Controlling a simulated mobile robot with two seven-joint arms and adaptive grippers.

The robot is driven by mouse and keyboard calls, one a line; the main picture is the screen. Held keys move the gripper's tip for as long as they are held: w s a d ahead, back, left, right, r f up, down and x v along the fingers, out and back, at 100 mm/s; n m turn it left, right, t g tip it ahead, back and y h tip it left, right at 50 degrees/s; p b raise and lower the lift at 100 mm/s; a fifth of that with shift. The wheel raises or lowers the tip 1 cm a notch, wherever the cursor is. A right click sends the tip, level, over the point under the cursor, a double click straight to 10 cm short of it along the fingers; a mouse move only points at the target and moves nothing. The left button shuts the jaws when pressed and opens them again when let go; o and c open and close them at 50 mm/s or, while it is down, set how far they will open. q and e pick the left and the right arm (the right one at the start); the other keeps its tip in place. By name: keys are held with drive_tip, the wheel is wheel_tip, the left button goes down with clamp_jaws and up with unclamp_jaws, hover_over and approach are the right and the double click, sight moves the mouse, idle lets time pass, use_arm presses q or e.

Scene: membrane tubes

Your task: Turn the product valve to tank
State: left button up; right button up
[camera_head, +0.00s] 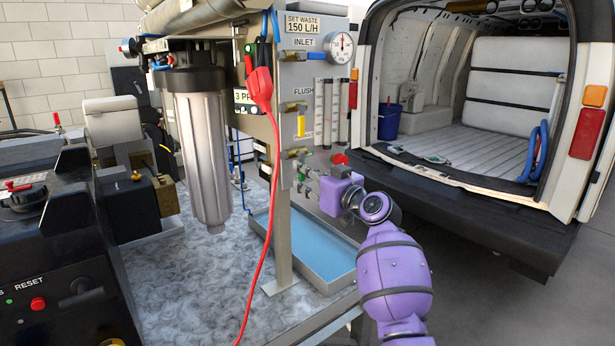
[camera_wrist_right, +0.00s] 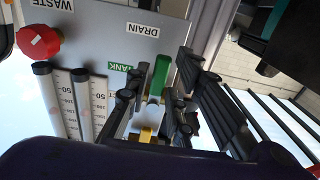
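The product valve's green handle (camera_wrist_right: 160,74) shows in the right wrist view between the two fingers of my right gripper (camera_wrist_right: 157,88). It runs up and down in that picture, close to the right finger, with a small gap to the left finger. A brass fitting (camera_wrist_right: 147,134) is below it. A green TANK label (camera_wrist_right: 121,68) is at its left and a white DRAIN label (camera_wrist_right: 142,30) above. My left gripper is not in view.
A red knob (camera_wrist_right: 38,41) lies beside the WASTE label; flow tubes (camera_wrist_right: 72,102) stand near the valve. The panel (camera_head: 300,70) carries a gauge (camera_head: 341,47) and other valves. A blue-lined tray (camera_head: 310,248) is below. A red cable (camera_head: 262,90) hangs at left.

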clamp_jaws()
